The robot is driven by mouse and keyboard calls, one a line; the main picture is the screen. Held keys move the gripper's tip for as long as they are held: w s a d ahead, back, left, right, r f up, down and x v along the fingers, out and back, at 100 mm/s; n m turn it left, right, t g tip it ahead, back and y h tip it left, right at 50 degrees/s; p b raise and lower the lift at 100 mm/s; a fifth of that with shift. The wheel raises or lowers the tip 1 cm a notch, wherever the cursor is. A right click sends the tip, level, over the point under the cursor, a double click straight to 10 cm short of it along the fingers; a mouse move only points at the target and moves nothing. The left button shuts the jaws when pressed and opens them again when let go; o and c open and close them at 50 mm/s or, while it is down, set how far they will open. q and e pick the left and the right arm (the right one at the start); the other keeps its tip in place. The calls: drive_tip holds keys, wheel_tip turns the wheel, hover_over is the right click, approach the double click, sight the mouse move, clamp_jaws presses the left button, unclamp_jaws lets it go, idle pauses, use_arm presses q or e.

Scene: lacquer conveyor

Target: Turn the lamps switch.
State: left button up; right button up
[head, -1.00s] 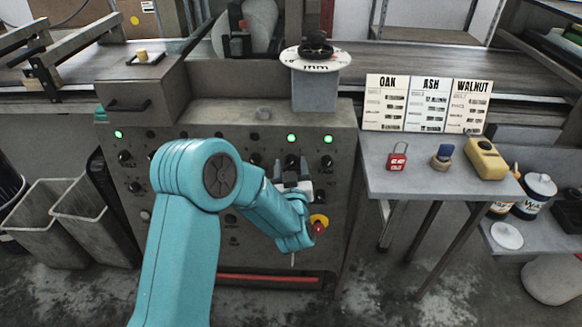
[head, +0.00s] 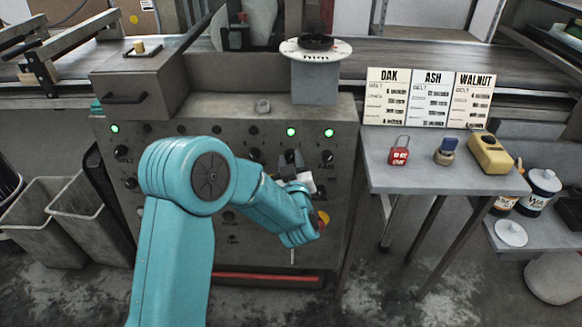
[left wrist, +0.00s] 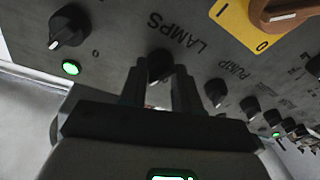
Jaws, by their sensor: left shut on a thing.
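The lamps switch (left wrist: 160,63) is a dark round knob on the grey control panel, beside the upside-down LAMPS lettering in the left wrist view. My left gripper (left wrist: 158,82) has one finger on each side of this knob and is shut on it. In the head view my left gripper (head: 290,160) is at the right part of the panel (head: 190,150), below a lit green lamp (head: 291,132). There the gripper and arm hide the knob. My right gripper is not in view.
The pump knob (left wrist: 215,92) and another black knob (left wrist: 68,25) flank the lamps switch. A yellow plate with a rotary handle (left wrist: 285,12) is close by.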

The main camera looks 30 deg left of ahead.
use_arm(q)
drive_tip(key=n+g+b, duration=0.1)
drive_tip(key=n+b, duration=0.3)
drive_tip(key=n, duration=0.1)
drive_tip(key=shift+f, duration=0.15)
drive_tip(key=n+b, duration=0.2)
drive_tip(key=shift+n+g, duration=0.3)
drive_tip(key=shift+r+n+g+b, duration=0.15)
drive_tip(key=shift+n+b, duration=0.2)
drive_tip(key=shift+n, duration=0.35)
drive_tip(key=shift+r+n+g+b, duration=0.15)
drive_tip(key=shift+n+b, duration=0.15)
drive_tip(key=shift+n, duration=0.4)
drive_tip(key=o, duration=1)
drive_tip(key=shift+o, duration=0.2)
drive_tip(key=p+v, duration=0.2)
drive_tip(key=v, duration=1.4)
